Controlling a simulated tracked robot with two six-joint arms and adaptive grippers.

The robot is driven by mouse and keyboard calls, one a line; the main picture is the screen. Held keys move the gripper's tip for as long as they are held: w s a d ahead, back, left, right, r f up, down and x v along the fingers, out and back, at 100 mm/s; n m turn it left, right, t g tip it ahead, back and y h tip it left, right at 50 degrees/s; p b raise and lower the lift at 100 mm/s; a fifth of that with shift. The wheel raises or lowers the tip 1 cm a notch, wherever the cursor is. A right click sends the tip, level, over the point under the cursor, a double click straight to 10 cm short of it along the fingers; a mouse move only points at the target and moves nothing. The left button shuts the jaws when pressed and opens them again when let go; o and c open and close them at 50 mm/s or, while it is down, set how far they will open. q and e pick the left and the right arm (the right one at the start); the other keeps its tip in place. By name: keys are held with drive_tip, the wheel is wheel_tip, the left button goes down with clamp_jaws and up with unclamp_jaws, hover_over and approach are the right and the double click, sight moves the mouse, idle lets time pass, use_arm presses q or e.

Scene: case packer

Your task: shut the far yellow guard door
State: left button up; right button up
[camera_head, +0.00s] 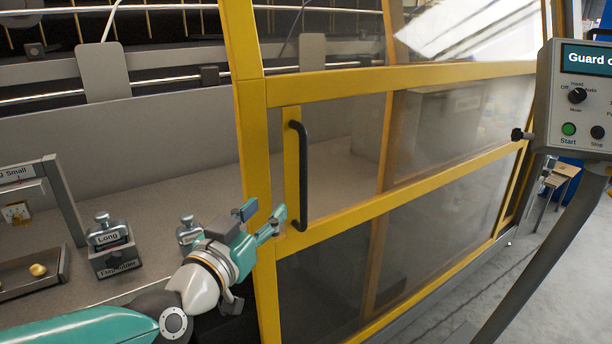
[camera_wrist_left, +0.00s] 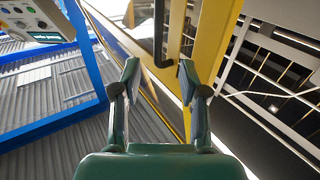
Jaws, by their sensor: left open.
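The yellow guard door (camera_head: 400,190) has clear panels and stands at an angle across the middle and right of the head view. Its black upright handle (camera_head: 303,175) is on a yellow strip near the door's left edge. My left gripper (camera_head: 262,219) is open and empty, just left of the handle's lower end, in front of the door's yellow edge post. In the left wrist view the open fingers (camera_wrist_left: 159,80) point toward the yellow frame (camera_wrist_left: 212,40), with the dark handle (camera_wrist_left: 163,35) just beyond the fingertips. They appear apart from the handle. My right gripper is not in view.
A control panel (camera_head: 588,100) with a screen reading "Guard" and a green Start button stands at the right. Labelled metal blocks (camera_head: 113,248) and a small tray (camera_head: 32,276) sit on the grey bench at the left. The machine interior with rails lies behind.

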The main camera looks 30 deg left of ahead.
sight(301, 175)
use_arm(q)
drive_tip(key=p+x, duration=0.1)
drive_tip(key=x, duration=1.5)
drive_tip(key=shift+w+d+f+p, duration=0.15)
drive_tip(key=shift+w+p, duration=0.25)
drive_tip(key=shift+w, duration=0.05)
clamp_jaws()
